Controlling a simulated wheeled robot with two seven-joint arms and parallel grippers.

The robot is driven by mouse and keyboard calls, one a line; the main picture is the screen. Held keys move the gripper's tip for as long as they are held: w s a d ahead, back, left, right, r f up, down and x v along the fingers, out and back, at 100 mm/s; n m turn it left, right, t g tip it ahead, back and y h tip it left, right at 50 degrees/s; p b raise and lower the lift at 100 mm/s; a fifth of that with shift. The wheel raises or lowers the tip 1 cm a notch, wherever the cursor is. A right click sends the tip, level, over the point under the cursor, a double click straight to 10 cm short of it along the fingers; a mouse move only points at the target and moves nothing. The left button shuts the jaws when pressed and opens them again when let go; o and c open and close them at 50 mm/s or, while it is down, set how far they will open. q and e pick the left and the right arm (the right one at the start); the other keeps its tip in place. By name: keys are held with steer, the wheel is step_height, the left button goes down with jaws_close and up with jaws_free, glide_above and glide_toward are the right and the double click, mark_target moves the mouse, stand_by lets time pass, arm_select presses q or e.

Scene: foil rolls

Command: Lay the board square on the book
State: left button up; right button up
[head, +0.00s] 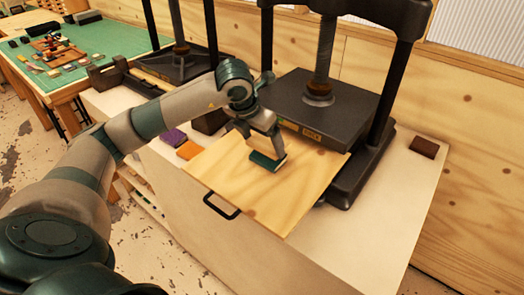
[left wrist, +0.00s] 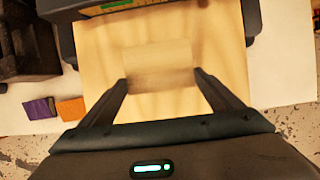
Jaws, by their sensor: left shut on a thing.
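My left gripper (head: 272,151) reaches down over a pale wooden panel with a black handle. In the left wrist view its fingers (left wrist: 160,82) are at either side of a plain beige board (left wrist: 158,62), and the gripper is shut on it. In the head view a small dark green book (head: 266,162) with a pale edge shows just below the fingers, over the panel. The gripper partly hides it. I cannot tell whether board and book touch or how squarely they line up. My right gripper is in neither view.
The panel (head: 220,177) sticks out in front of a black press (head: 325,105). A purple block (head: 173,137) and an orange block (head: 189,150) lie left of it. A brown block (head: 424,147) lies at the right. The white table (head: 385,215) is clear at front right.

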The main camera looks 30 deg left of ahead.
mark_target(261, 148)
arm_select(q)
steer(key=shift+f+p, duration=0.95)
steer(key=shift+f, duration=1)
steer(key=shift+f, duration=0.15)
steer(key=o, duration=1)
